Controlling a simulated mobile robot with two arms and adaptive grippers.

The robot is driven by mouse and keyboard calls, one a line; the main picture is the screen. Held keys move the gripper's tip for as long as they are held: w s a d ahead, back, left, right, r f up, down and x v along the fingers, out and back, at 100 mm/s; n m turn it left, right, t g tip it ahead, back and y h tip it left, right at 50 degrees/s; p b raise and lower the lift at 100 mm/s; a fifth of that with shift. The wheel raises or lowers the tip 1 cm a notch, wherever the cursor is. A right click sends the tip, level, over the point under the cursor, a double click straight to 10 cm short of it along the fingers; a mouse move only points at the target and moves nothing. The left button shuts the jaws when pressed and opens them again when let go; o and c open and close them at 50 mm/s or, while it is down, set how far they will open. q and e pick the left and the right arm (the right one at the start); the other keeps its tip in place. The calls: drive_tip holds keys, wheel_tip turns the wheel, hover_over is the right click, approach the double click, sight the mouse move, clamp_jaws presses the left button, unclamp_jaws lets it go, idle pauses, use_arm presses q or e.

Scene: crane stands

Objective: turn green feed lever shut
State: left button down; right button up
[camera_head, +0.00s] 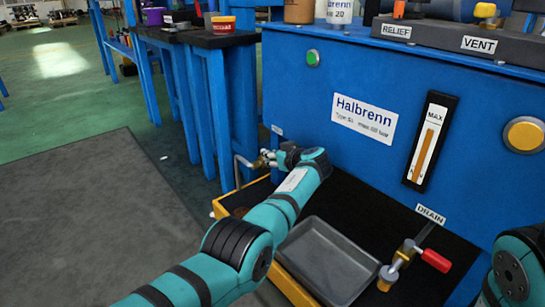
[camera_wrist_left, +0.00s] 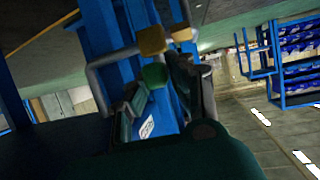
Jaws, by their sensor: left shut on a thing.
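My left arm reaches across the head view to the lower left corner of the blue machine (camera_head: 350,85). Its gripper (camera_head: 274,158) is at a brass fitting with a bent metal pipe (camera_head: 241,166). In the left wrist view the green lever end (camera_wrist_left: 154,75) sits between the fingers, and the gripper is shut on it. A brass-coloured piece (camera_wrist_left: 151,40) shows just above it. The gripper hides the lever in the head view, so its angle there cannot be told. Part of my right arm shows at the lower right; its gripper is out of view.
A grey tray (camera_head: 330,262) and the brass drain valve with a red handle (camera_head: 435,260) are below the machine's front. The floor at the left is clear.

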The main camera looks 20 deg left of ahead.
use_arm(q)
drive_tip(key=shift+w+r, duration=0.1)
idle(0.5)
drive_tip(key=c, duration=1.2)
unclamp_jaws()
wheel_tip(320, 180, up, 10)
drive_tip(key=shift+f, duration=0.1)
